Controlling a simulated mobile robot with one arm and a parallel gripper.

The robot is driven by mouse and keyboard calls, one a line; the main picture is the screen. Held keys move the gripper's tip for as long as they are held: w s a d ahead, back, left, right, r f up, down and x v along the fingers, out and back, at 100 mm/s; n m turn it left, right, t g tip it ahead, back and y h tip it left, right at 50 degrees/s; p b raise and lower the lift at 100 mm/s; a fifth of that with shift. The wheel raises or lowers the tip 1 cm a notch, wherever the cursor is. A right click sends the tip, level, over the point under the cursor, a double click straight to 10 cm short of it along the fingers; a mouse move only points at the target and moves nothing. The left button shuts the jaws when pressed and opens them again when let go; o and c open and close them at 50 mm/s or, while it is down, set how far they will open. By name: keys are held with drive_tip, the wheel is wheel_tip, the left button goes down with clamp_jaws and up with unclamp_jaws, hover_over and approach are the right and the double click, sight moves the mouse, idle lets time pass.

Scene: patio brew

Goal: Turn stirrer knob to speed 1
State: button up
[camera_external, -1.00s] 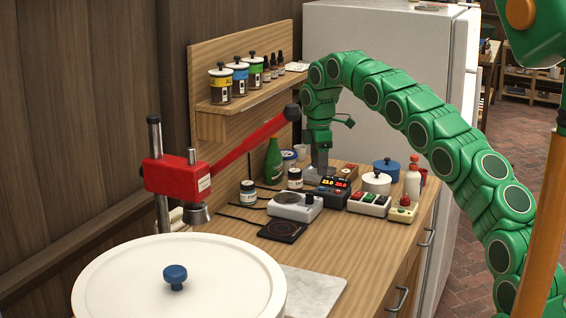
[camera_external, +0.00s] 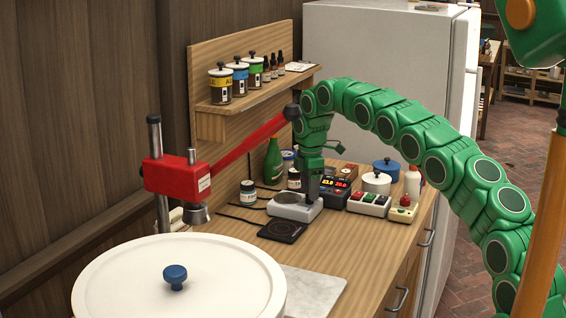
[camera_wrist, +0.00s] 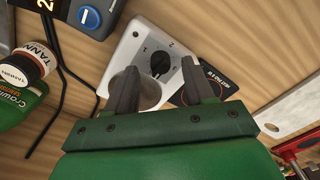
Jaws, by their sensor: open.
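The stirrer (camera_external: 289,211) is a pale box with a round grey plate, standing on the wooden counter. In the wrist view its face (camera_wrist: 130,50) carries a black round knob (camera_wrist: 160,62) with marks around it, including a 2. The knob's pointer setting is too small to read surely. My gripper (camera_external: 311,203) is at the stirrer's right end in the external view, pointing down and covering the knob there. In the wrist view my gripper (camera_wrist: 158,68) is open, its two fingers on either side of the knob; contact cannot be told. One finger partly hides the round plate (camera_wrist: 151,94).
A display controller (camera_external: 335,190) and a button box (camera_external: 368,204) stand to the right. Small jars and a green bottle (camera_external: 273,160) are behind. A red lever (camera_external: 250,143) slants above the counter.

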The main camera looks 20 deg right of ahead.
drive_tip(key=shift+f, duration=0.95)
clamp_jaws()
